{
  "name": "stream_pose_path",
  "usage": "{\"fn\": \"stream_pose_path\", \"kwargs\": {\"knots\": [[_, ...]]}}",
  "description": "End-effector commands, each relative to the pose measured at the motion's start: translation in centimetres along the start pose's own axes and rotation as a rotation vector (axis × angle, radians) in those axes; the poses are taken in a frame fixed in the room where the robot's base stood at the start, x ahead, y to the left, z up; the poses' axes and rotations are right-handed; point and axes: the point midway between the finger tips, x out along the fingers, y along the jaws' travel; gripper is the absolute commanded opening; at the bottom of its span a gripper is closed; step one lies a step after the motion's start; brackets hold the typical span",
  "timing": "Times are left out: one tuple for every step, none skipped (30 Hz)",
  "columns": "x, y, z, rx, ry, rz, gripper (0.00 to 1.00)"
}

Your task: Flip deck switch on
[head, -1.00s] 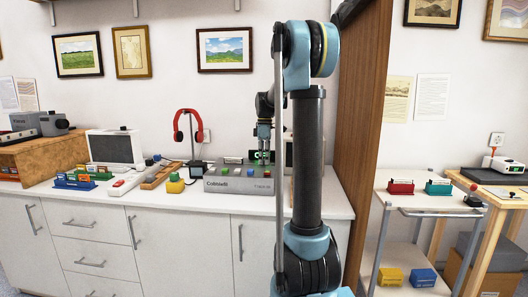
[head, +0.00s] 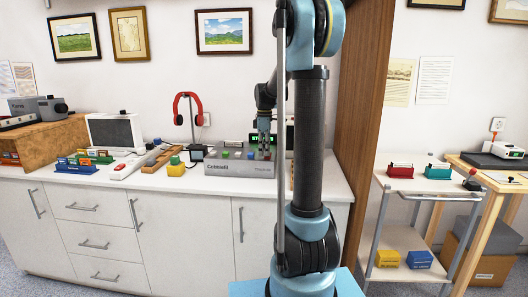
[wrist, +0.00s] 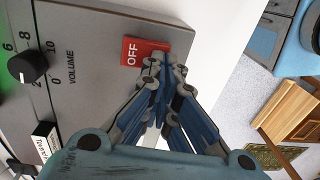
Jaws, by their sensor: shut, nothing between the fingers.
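The deck (head: 235,169) is a grey box on the white counter, with coloured knobs and a green display (head: 256,140). In the wrist view its grey face (wrist: 100,35) shows a black volume knob (wrist: 28,66) and a red piece marked OFF (wrist: 143,50) near the panel's edge. My gripper (head: 264,150) is over the right part of the deck. In the wrist view my gripper (wrist: 168,64) is shut and empty, its tips right beside the red OFF piece. I cannot tell whether they touch it.
Left of the deck stand red headphones (head: 188,112) on a stand, a yellow-and-green block (head: 176,167) and a white monitor (head: 115,132). A brown wooden panel (head: 358,130) rises on the right. A trolley (head: 405,184) stands beyond it.

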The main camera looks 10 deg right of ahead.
Motion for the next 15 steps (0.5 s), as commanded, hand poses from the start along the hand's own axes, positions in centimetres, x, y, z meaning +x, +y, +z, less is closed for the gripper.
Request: {"fn": "stream_pose_path", "kwargs": {"knots": [[-0.03, 0.14, -0.02, 0.000, 0.000, 0.000, 0.00], [-0.03, 0.15, -0.02, 0.000, 0.000, -0.001, 0.00], [-0.04, 0.15, -0.02, 0.000, 0.000, -0.001, 0.00], [-0.04, 0.15, -0.02, 0.000, 0.000, -0.001, 0.00], [-0.04, 0.15, -0.02, 0.000, 0.000, -0.001, 0.00], [-0.06, 0.19, -0.02, 0.000, 0.000, -0.001, 0.00], [-0.08, 0.23, -0.02, 0.000, 0.000, -0.001, 0.00], [-0.10, 0.28, -0.03, 0.000, 0.000, -0.001, 0.00], [-0.14, 0.38, -0.03, 0.000, 0.000, -0.001, 0.00], [-0.17, 0.47, -0.03, 0.000, 0.000, -0.001, 0.00], [-0.22, 0.57, -0.03, 0.000, 0.000, -0.001, 0.00], [-0.27, 0.72, -0.03, 0.000, 0.000, -0.001, 0.00], [-0.32, 0.83, -0.04, 0.000, 0.000, -0.002, 0.00], [-0.37, 0.94, -0.03, 0.000, 0.000, -0.002, 0.00], [-0.42, 1.09, -0.03, 0.000, 0.000, -0.002, 0.00]]}}
